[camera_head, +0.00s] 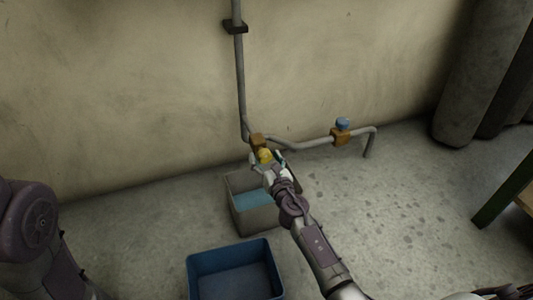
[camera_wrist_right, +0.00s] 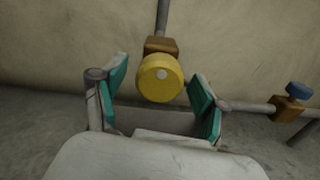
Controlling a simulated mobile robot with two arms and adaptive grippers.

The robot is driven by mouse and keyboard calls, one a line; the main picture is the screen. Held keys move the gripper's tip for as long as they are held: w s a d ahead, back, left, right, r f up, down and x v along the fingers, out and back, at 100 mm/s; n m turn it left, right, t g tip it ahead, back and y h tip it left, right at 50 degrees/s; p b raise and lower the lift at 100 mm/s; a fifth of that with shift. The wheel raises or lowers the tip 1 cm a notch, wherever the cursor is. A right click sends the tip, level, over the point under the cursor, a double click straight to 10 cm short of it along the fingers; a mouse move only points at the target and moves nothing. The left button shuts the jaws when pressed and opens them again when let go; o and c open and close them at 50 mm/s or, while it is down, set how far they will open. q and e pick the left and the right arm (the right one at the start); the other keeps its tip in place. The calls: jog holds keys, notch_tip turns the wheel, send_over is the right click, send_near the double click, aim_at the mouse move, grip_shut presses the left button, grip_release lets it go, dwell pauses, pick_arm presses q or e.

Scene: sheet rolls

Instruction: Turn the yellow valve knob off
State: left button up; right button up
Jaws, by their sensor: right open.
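The yellow valve knob (camera_head: 265,155) sits on a brown valve block (camera_head: 257,140) on the grey wall pipe. In the right wrist view the round yellow knob (camera_wrist_right: 160,78) is just beyond and between my fingertips, with its pale centre facing me. My right gripper (camera_head: 267,161) is open, its teal finger pads (camera_wrist_right: 160,97) spread to the left and right of the knob. No contact with the knob shows. My left gripper is out of view; only part of my left arm shows at the lower left.
A grey bin (camera_head: 256,217) with blue water stands below the valve. An empty blue bin (camera_head: 235,272) is in front of it. A blue knob (camera_head: 342,123) sits on a second valve to the right. Large rolls (camera_head: 480,75) and a table (camera_head: 508,190) are at the right.

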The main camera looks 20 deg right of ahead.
jog(key=shift+c, duration=0.8)
jog(key=c, duration=1)
